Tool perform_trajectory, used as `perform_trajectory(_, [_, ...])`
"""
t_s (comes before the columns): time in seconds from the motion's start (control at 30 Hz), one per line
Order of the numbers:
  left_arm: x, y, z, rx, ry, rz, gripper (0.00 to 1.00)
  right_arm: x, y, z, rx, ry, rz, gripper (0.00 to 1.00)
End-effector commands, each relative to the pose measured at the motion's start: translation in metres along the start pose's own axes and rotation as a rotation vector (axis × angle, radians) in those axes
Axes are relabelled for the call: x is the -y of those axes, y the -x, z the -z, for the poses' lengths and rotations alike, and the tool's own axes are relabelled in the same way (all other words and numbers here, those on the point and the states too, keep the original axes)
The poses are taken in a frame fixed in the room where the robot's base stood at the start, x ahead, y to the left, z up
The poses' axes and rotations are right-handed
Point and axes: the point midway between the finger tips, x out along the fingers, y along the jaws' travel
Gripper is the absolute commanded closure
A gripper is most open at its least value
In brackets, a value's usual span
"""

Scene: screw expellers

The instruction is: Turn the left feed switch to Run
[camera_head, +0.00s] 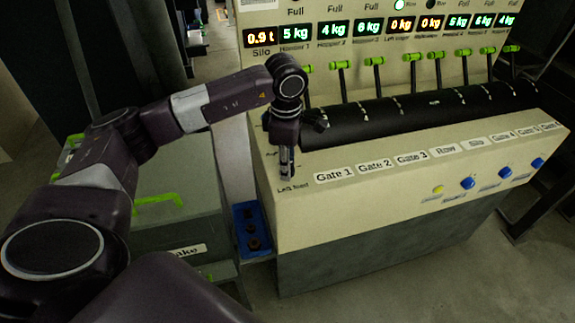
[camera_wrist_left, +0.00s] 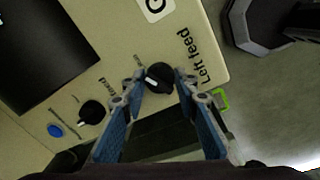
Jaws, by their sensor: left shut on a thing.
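The left feed switch (camera_wrist_left: 160,77) is a round black knob with a white mark, beside the "Left feed" label at the panel's corner in the left wrist view. My left gripper (camera_wrist_left: 161,86) has its two blue-padded fingers on either side of this knob and is shut on it. In the head view my left gripper (camera_head: 287,172) points down at the left end of the cream console, just above the "Left feed" label. There the gripper hides the knob. The small position words around the knob are too blurred to read. My right gripper is not in view.
A second black knob (camera_wrist_left: 92,112) and a blue button (camera_wrist_left: 55,130) are near the left finger in the wrist view. The console (camera_head: 400,190) has gate labels, a long black cylinder (camera_head: 420,112) and green-tipped levers behind. A blue tray (camera_head: 252,228) hangs at its left side.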

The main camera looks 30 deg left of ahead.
Motion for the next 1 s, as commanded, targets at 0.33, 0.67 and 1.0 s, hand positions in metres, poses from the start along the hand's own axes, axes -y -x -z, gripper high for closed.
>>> perform_trajectory(0.33, [0.000,0.001,0.000,-0.001,-0.003,-0.002,0.64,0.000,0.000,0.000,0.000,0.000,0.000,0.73])
perform_trajectory(0.67, [0.000,0.000,0.000,-0.001,-0.001,-0.001,0.55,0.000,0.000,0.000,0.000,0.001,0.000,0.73])
perform_trajectory(1.0, [-0.002,0.043,0.000,0.001,-0.002,-0.006,0.55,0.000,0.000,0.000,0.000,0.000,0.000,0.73])
